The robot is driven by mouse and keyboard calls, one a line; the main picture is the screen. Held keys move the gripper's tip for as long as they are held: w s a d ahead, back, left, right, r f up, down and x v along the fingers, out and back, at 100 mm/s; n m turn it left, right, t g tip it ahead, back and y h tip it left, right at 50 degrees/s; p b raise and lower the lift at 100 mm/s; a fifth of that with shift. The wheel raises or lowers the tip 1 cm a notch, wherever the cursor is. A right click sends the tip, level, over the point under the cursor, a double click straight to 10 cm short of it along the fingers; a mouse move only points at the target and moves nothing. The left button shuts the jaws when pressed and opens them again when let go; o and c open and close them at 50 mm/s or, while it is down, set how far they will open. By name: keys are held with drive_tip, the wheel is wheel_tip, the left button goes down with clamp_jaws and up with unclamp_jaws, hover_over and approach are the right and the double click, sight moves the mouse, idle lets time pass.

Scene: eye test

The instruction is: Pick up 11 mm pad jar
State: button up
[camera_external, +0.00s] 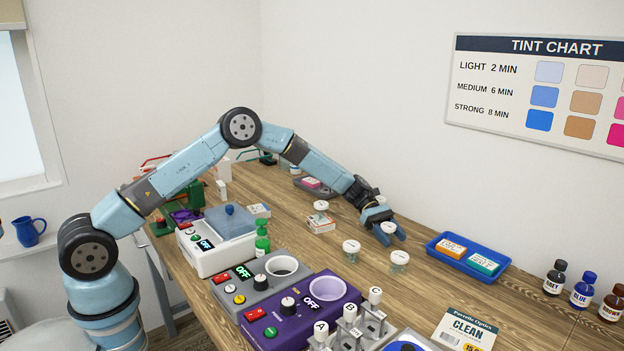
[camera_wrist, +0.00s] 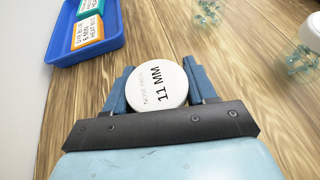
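The 11 mm pad jar (camera_wrist: 158,85) has a round white lid marked "11 MM" in the wrist view. In the external view its white lid (camera_external: 389,227) shows at my gripper (camera_external: 387,236), over the wooden table. My gripper (camera_wrist: 160,80) has its two blue fingers on either side of the jar, and the lid overlaps their inner edges. I cannot tell whether the fingers press on the jar or leave a small gap. The jar's body is mostly hidden under its lid and by the fingers.
Two similar jars stand nearby, one at the front (camera_external: 400,260) and one to its left (camera_external: 351,249). A blue tray (camera_external: 435,246) with two small boxes lies to the right. Dark bottles (camera_external: 581,290) stand at the far right. Purple (camera_external: 345,315) and grey machines fill the front left.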

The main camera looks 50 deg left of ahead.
drive_tip(key=c, duration=0.5)
